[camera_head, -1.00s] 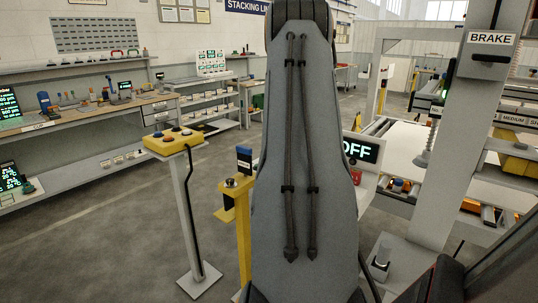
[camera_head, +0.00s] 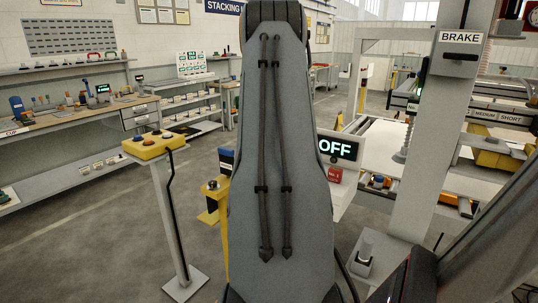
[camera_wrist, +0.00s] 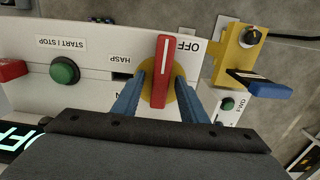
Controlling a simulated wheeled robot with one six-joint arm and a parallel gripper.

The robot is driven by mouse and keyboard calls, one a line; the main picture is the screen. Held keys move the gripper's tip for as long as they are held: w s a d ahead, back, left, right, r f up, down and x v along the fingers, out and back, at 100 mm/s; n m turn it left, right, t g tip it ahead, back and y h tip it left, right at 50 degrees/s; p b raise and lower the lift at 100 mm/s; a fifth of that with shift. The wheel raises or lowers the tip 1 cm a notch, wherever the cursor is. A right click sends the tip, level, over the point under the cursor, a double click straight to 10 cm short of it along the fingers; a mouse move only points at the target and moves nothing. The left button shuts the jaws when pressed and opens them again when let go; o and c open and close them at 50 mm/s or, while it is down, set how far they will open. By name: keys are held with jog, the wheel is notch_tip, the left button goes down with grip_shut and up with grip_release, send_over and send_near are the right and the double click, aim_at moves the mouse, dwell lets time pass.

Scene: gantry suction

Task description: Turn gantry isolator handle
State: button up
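The isolator handle (camera_wrist: 163,58) is a red bar with a white line, on a yellow round plate (camera_wrist: 176,86) in the wrist view. It lies along the picture's up-down direction, line end up. An upside-down OFF label (camera_wrist: 188,45) is at its upper right and a partly hidden ON label (camera_wrist: 118,93) at its lower left. My gripper (camera_wrist: 163,72) has one blue finger on each side of the handle. Yellow shows between fingers and bar, so it looks open around it; contact at the tips is unclear. The head view hides handle and gripper behind my arm.
The white panel carries a green START/STOP button (camera_wrist: 64,71) and a HASP slot. A yellow post box (camera_wrist: 240,48) with a blue piece stands close at right. In the head view an OFF display (camera_head: 337,148), BRAKE column (camera_head: 435,130) and yellow button stand (camera_head: 154,145) flank my arm.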

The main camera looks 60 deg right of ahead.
jog(key=shift+r+b, duration=1.1)
jog(key=shift+r, duration=2.8)
